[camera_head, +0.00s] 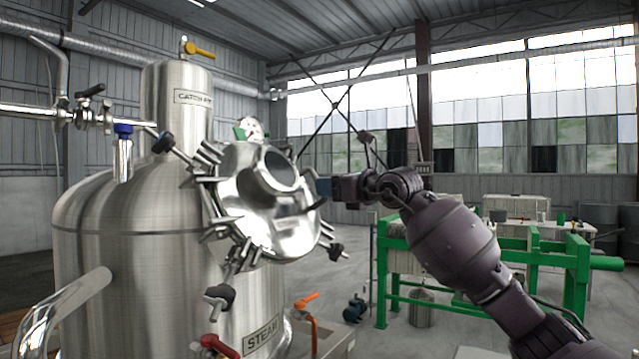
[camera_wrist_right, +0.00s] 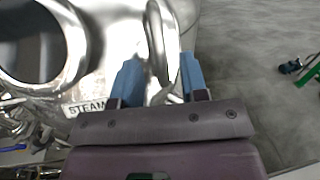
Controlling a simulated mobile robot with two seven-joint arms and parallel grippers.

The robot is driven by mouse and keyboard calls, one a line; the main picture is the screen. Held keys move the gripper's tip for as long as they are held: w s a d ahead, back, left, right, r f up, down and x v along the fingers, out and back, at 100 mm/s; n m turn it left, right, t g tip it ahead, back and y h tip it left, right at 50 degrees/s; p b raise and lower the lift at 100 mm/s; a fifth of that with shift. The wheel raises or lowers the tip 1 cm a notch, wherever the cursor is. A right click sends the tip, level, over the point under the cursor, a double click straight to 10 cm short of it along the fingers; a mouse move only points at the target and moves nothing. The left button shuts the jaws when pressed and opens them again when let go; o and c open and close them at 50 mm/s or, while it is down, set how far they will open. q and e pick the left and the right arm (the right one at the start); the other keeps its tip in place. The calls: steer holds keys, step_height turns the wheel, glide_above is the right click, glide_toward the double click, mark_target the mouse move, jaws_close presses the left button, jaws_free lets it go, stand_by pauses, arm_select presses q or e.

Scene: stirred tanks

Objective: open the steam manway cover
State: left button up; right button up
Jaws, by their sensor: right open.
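The steam manway cover (camera_head: 288,222) is a shiny round metal disc with a raised round neck at its middle, on the sloping shoulder of the steel tank (camera_head: 130,255). Clamps ring it, and several bolts with dark knobs stick outward. My right gripper (camera_head: 321,190) is at the cover's right edge. In the right wrist view its blue fingers (camera_wrist_right: 160,78) are open, on either side of a curved metal handle (camera_wrist_right: 157,42). I cannot tell whether they touch it. The cover's dark round middle (camera_wrist_right: 28,42) shows at left there. My left gripper is not in view.
A STEAM label (camera_head: 262,341) is on the tank below the cover. A green frame (camera_head: 480,250) stands behind my right arm.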

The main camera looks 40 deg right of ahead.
steer(key=shift+x, duration=2)
jaws_close()
